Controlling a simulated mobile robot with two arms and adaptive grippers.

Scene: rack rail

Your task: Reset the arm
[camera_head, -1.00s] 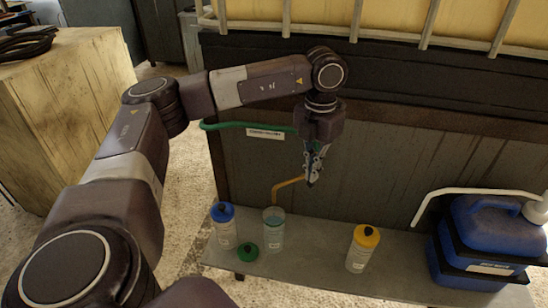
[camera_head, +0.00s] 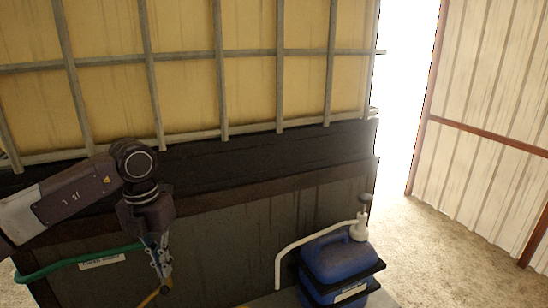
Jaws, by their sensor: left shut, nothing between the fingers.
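My left arm comes in from the left, and my left gripper (camera_head: 162,270) hangs from it, pointing down. Its fingers are shut with nothing between them. It is in front of the dark panel below the caged tank, just above the end of a yellow-orange spout (camera_head: 152,296); I cannot tell whether they touch. My right gripper does not show.
A blue jug (camera_head: 340,262) with a white pump and a pale curved tube stands on the shelf at the lower right. A green hose (camera_head: 70,264) runs along the panel on the left. A caged yellow tank (camera_head: 185,95) stands above. Open floor (camera_head: 440,240) lies at right.

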